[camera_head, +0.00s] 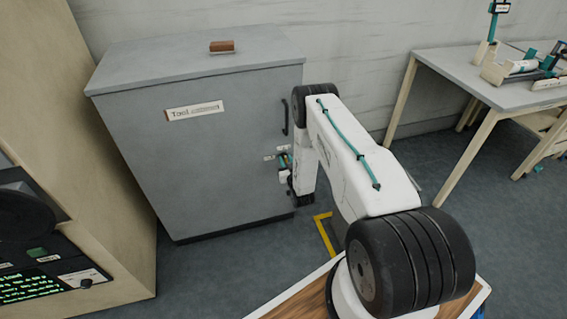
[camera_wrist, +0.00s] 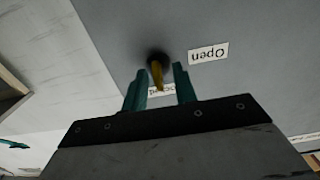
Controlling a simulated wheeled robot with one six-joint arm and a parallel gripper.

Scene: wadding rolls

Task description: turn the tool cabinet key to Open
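The grey tool cabinet (camera_head: 205,165) stands against the wall, its door closed. In the wrist view the brass key (camera_wrist: 157,74) sits in the dark lock on the cabinet door (camera_wrist: 120,30). Its bow points down in the picture, towards the partly hidden second label (camera_wrist: 163,89). In the head view my gripper (camera_head: 286,166) is at the door's right edge, and the key is hidden.
A black door handle (camera_head: 285,117) is just above my gripper. A brown block (camera_head: 222,46) lies on the cabinet top. A work table (camera_head: 460,68) with equipment stands at the right. A beige cabinet (camera_head: 90,130) is close at the left. Open floor lies before the tool cabinet.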

